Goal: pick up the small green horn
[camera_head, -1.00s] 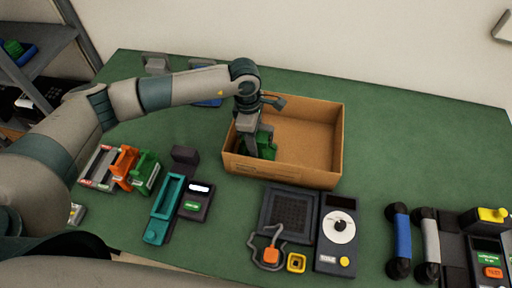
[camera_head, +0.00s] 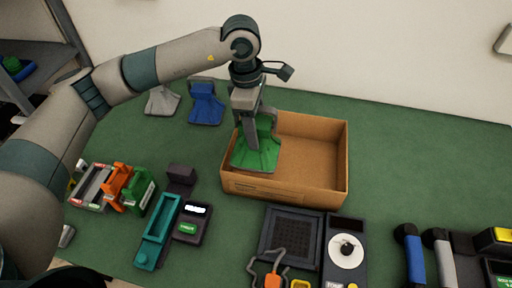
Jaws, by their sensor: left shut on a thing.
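The small green horn (camera_head: 257,156) is a flared green piece, wide end down. It hangs at the left side of the open cardboard box (camera_head: 283,188), overlapping the box's left part in the picture. My left gripper (camera_head: 255,122) points down from above and is shut on the horn's narrow upper part. The fingers hide part of the horn's top. My right gripper is not in view.
A grey horn (camera_head: 162,100) and a blue horn (camera_head: 206,104) stand behind the box to the left. Handsets, a teal tray (camera_head: 158,232) and a dial unit (camera_head: 345,250) lie in front. The green table is clear right of the box.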

